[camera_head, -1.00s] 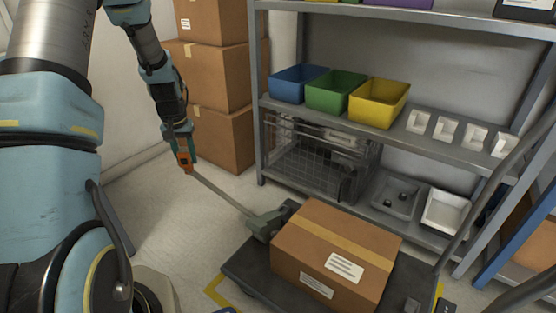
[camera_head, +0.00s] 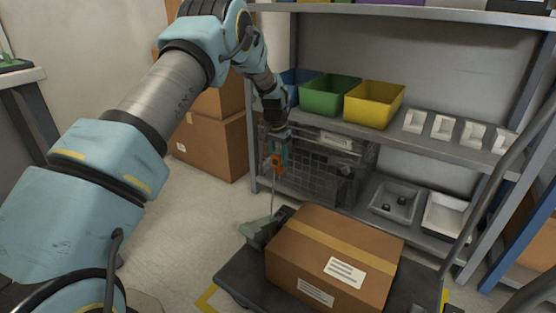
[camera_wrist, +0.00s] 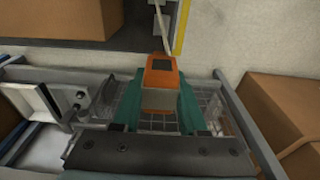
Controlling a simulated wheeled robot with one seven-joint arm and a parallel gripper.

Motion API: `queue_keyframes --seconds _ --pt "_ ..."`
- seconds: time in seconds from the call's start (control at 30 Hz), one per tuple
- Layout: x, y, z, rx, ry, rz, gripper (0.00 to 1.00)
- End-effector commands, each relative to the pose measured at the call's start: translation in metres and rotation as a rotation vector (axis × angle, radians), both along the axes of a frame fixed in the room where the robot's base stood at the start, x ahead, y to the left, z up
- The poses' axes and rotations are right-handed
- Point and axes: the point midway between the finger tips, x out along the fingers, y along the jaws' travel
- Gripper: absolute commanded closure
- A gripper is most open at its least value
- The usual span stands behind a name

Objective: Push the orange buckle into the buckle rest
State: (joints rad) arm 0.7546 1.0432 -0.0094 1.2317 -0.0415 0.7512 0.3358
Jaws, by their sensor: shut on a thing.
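The orange buckle (camera_wrist: 161,72) is between the teal fingers of my gripper (camera_wrist: 158,108) in the wrist view. In the head view my gripper (camera_head: 279,155) is shut on the buckle (camera_head: 277,163) in front of the shelf's wire basket. A pale strap (camera_head: 272,199) runs from the buckle down to a grey-green fitting (camera_head: 262,230) at the cart's edge. The strap (camera_wrist: 160,28) also shows beyond the buckle in the wrist view. I cannot make out which part is the buckle rest.
A taped cardboard box (camera_head: 335,258) sits on the dark cart (camera_head: 240,282). The metal shelf (camera_head: 440,150) holds green (camera_head: 329,92) and yellow (camera_head: 374,103) bins and small white holders (camera_head: 443,126). Cardboard boxes (camera_head: 212,148) stand left of it. Bare floor (camera_head: 190,225) lies left of the cart.

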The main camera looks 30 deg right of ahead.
Motion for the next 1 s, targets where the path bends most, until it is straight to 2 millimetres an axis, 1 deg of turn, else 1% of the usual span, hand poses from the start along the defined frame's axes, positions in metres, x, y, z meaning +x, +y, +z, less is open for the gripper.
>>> queue_keyframes --seconds 0.03,0.1,1.0 --pt "0.000 0.000 -0.006 0.000 0.000 0.001 1.00" --pt "0.000 0.001 -0.012 0.000 0.000 0.001 1.00" --pt "0.000 0.001 -0.081 0.000 0.000 0.002 1.00"
